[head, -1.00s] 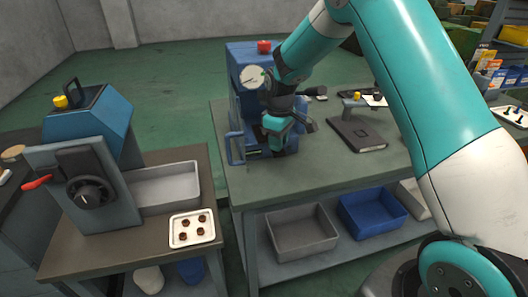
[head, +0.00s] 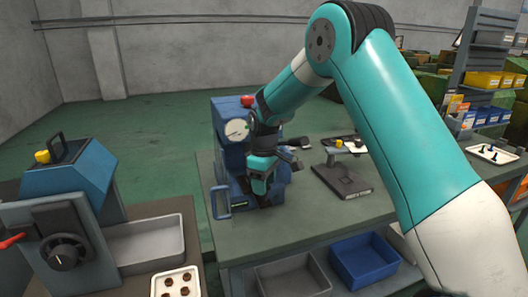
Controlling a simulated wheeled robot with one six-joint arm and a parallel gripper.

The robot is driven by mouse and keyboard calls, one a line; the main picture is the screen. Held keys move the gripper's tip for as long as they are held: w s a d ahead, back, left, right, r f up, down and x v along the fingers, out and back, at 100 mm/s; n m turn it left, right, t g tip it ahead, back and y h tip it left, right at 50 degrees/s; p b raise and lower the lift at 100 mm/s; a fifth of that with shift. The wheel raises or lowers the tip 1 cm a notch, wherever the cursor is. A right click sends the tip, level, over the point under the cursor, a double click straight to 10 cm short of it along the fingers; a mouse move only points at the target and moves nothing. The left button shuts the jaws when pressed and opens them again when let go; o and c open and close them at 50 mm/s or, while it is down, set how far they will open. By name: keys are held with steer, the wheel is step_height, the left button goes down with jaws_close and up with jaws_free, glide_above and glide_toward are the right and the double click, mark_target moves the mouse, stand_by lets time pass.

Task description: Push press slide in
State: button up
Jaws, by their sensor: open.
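The blue press (head: 228,141) stands on the green-topped table in the middle of the head view. It has a round white gauge and a red knob on top. A blue loop handle (head: 220,202) sticks out at its lower front left. My gripper (head: 263,198) is open and points down at the front of the press, just right of the handle. My gripper and wrist hide most of the press front, so I cannot see the slide clearly or tell whether the fingers touch it.
A blue machine (head: 68,190) with a black dial stands at left, beside a grey tray (head: 147,245) and a white tray of small brown parts (head: 176,283). A dark flat stand (head: 341,180) lies right of the press. Blue (head: 364,260) and grey (head: 292,278) bins sit below.

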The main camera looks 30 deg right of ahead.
step_height(320, 180, up, 14)
steer(key=b, duration=0.1)
steer(key=shift+r, duration=0.1)
